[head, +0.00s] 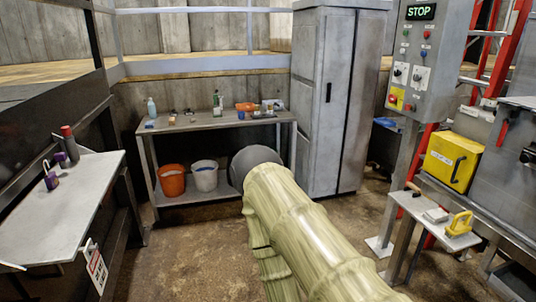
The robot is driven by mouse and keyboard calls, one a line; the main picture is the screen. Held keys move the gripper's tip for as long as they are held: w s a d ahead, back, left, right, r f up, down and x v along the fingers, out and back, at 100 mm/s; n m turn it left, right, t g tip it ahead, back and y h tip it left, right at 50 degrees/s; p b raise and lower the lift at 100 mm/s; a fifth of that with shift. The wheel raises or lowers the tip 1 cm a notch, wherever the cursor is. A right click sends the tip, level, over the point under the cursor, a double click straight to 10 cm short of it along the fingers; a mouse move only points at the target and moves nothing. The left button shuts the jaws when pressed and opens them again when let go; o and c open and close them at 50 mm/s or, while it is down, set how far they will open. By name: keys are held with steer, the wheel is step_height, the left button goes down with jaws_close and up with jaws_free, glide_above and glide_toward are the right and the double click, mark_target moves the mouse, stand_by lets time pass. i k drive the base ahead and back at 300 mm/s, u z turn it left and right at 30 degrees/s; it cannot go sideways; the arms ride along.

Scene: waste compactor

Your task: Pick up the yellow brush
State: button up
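A yellow object with a looped handle (459,223), which looks like the yellow brush, lies on the right end of the small grey bench (402,199) at the lower right. Its bristles cannot be made out. My arm, in a pale ribbed sleeve with a dark grey rounded end, reaches forward through the middle of the view, well left of the small bench. My gripper is hidden beyond that end, so its fingers do not show.
A grey block (436,215) and a wooden-handled tool (412,188) lie beside the yellow object. A metal table (220,123) with buckets below stands ahead; a side table (70,205) is left. Floor between is clear.

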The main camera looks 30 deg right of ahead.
mark_target(456, 230)
steer(key=z, duration=0.15)
steer(key=i, duration=1.55)
steer(key=z, duration=1.35)
steer(key=i, duration=0.75)
steer(key=z, duration=0.95)
